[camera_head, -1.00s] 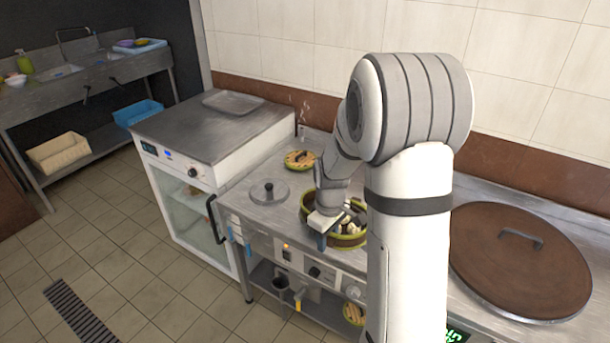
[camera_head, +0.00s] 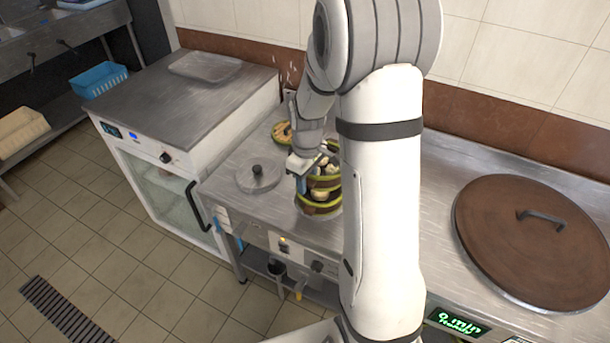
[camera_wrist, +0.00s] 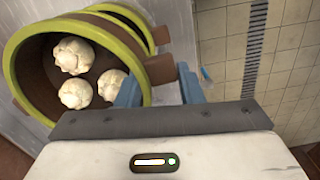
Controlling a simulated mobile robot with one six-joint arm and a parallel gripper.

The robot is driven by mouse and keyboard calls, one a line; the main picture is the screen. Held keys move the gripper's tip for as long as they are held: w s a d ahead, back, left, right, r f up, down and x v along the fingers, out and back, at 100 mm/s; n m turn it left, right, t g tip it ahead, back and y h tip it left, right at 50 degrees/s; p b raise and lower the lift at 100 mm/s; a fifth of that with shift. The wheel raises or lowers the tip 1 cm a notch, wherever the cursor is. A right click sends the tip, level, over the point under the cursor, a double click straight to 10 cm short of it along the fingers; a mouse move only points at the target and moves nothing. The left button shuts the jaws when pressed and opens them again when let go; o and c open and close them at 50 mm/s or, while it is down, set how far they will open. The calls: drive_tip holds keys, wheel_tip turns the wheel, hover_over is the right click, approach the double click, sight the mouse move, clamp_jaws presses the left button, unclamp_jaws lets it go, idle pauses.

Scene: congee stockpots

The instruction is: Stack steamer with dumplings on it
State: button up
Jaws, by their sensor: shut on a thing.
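My gripper (camera_head: 300,170) is shut on the side of a round steamer (camera_head: 327,183) with brown walls and green rims. In the wrist view this steamer (camera_wrist: 22,85) is tilted in the picture, and pale dumplings (camera_wrist: 78,88) lie in it. My blue fingers (camera_wrist: 160,90) are at its brown side tab. In the head view a second steamer (camera_head: 318,209) with pale contents shows directly below the held one. I cannot tell whether the two touch. My arm hides their right side.
A round lid (camera_head: 258,175) lies on the steel counter to the left. Another round basket (camera_head: 281,132) stands behind. A large brown lid (camera_head: 535,240) covers the right side. A glass-fronted cabinet (camera_head: 180,120) with a flat tray (camera_head: 205,66) on top stands at the left.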

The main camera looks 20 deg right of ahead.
drive_tip(key=shift+f+b, duration=1.5)
drive_tip(key=shift+f, duration=0.95)
drive_tip(key=shift+f+b, duration=0.5)
drive_tip(key=shift+f, duration=0.05)
drive_tip(key=o, duration=0.8)
drive_tip(key=shift+r+p, duration=3.85)
drive_tip(key=shift+r, duration=1.7)
drive_tip(key=shift+f, duration=0.1)
